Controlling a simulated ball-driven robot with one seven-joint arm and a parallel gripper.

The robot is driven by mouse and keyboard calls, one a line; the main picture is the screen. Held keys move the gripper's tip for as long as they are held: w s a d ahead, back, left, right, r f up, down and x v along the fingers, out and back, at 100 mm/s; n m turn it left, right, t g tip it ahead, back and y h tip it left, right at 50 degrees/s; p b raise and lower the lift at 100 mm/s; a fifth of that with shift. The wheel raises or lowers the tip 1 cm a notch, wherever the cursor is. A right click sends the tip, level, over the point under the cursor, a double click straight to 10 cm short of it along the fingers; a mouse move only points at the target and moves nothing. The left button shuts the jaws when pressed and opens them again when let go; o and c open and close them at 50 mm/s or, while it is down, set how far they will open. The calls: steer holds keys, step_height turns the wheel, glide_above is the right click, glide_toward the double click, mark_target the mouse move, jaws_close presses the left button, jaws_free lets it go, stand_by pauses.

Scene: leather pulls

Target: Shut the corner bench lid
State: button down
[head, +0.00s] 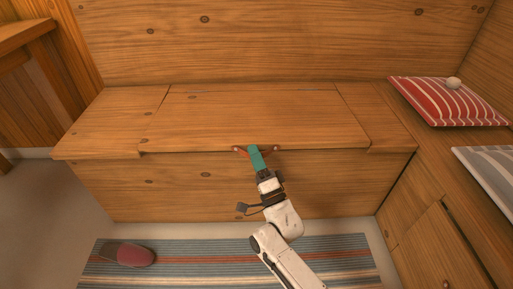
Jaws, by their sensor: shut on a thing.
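The corner bench lid (220,118) is a wide wooden panel set in the bench top. It looks flat and level with the wood on either side; a small gap at its front edge cannot be ruled out. A reddish leather pull (240,149) sits at the middle of the lid's front edge. My gripper (255,150), with a teal end, is at that pull, over the front edge. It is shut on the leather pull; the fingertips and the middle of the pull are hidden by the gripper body.
A red striped cushion (443,100) with a pale round thing (453,83) on it lies on the right bench. A grey striped cushion (490,168) is nearer. A striped rug (200,268) with a dark red slipper (128,255) lies on the floor. A wooden table (25,35) stands upper left.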

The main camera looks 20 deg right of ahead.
steer(key=shift+w+d+f+n, duration=0.1)
steer(key=shift+f+n, duration=0.05)
steer(key=shift+f, duration=0.7)
steer(key=shift+w+d+f+n, duration=0.1)
steer(key=shift+f+n, duration=0.05)
steer(key=shift+f, duration=0.7)
steer(key=shift+d, duration=0.1)
steer(key=c, duration=1.4)
jaws_free()
steer(key=shift+r, duration=0.1)
steer(key=shift+c, duration=0.2)
steer(key=s+d+f+y+p, duration=0.1)
steer(key=s+f+p, duration=0.1)
steer(key=s+f, duration=0.3)
steer(key=shift+s+d+f, duration=0.15)
steer(key=shift+s+f, duration=0.15)
steer(key=shift+s, duration=1.9)
